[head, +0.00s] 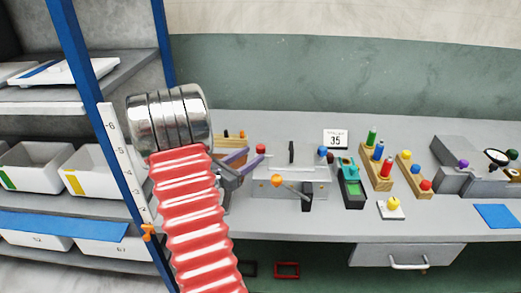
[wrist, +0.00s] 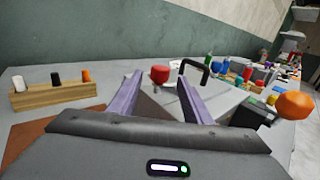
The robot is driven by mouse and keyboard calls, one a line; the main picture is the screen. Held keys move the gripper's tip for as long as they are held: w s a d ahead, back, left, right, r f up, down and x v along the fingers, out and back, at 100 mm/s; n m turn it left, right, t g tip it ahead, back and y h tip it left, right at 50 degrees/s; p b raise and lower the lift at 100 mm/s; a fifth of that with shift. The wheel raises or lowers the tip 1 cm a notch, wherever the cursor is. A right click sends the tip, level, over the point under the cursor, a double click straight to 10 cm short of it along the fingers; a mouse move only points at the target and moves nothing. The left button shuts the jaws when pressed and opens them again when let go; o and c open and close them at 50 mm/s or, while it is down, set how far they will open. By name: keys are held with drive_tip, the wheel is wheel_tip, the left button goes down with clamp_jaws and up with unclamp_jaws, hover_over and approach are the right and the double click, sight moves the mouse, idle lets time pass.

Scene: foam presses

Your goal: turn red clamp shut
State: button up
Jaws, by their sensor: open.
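A red knob (head: 260,149), which looks like the red clamp's handle, stands at the back left corner of a light grey press block (head: 298,188). In the wrist view the red knob (wrist: 159,75) shows between and just beyond my fingertips. My gripper (head: 254,156) has purple fingers and is open and empty, close to the knob at the block's left. Its fingertips also show in the wrist view (wrist: 162,80). I cannot tell whether a finger touches the knob. The clamp's lower part is hidden.
An orange ball knob (head: 277,181) on a lever stands at the block's front, right in the wrist view (wrist: 295,106). A black handle (wrist: 195,70) rises behind. A wooden block with pegs (wrist: 58,94) stands left.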

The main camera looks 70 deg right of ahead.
sight(257, 151)
drive_tip(key=x, duration=0.5)
drive_tip(key=shift+s+d, duration=0.2)
drive_tip(key=shift+d, duration=0.15)
drive_tip(key=shift+c, duration=0.7)
drive_tip(key=c, duration=0.9)
